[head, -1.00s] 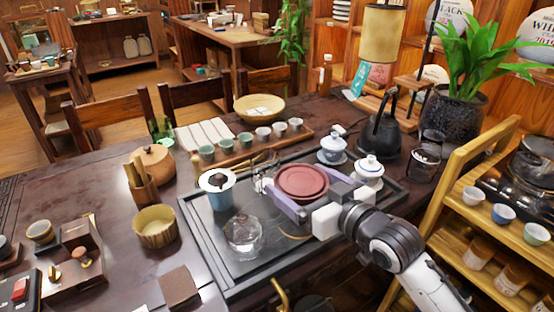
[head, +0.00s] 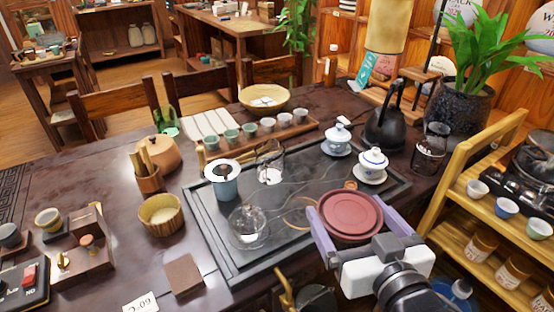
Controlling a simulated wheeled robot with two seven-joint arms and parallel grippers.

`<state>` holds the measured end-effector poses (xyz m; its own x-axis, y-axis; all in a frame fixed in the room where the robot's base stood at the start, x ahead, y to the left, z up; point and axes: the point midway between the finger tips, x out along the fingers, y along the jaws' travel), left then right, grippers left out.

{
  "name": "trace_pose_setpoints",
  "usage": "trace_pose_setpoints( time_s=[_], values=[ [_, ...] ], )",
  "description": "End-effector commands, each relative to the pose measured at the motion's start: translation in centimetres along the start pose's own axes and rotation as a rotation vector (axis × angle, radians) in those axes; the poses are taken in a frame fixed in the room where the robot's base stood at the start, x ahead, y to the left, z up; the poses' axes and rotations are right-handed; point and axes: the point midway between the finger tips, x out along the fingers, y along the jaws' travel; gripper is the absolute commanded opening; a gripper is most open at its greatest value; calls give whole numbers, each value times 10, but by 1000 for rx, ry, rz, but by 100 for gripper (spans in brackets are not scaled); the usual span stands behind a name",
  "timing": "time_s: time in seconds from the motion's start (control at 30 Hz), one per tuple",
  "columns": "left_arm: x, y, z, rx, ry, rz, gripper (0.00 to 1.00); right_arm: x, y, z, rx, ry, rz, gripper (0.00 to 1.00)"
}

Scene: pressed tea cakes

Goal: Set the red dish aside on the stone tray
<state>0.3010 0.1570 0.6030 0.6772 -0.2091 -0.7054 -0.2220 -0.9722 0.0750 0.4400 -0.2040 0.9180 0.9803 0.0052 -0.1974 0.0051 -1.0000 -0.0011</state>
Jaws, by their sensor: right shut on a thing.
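The round red dish (head: 349,215) is between the two purple-grey fingers of my right gripper (head: 352,211), which is shut on it. The dish looks level, over the near right part of the dark stone tray (head: 222,248). I cannot tell exactly how high the dish is above the tray. The fingers hide parts of its sides. My left gripper is not in view.
On the tray stand a blue cup with a strainer (head: 223,180), a glass lidded vessel (head: 248,226), a glass pitcher (head: 270,162) and two lidded white-blue bowls (head: 372,166). A wooden shelf (head: 459,233) stands close on the right. The tray's middle has bare room.

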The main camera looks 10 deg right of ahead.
Motion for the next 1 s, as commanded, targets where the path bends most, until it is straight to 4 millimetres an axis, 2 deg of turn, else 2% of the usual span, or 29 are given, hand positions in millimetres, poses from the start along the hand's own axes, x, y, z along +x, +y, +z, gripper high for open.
trace_pose_setpoints(
  time_s=[0.17,0.3,0.53,0.7,1.0],
  values=[
    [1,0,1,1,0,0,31,30,-23,-4,-16,24,-104,56],
    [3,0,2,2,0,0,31,66,-43,-7,-39,29,-215,56],
    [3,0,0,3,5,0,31,114,-46,-17,-66,14,-314,56],
    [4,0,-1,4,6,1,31,128,-42,-22,-71,6,-334,56],
    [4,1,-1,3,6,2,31,130,-42,-22,-68,3,-337,56]
  ],
)
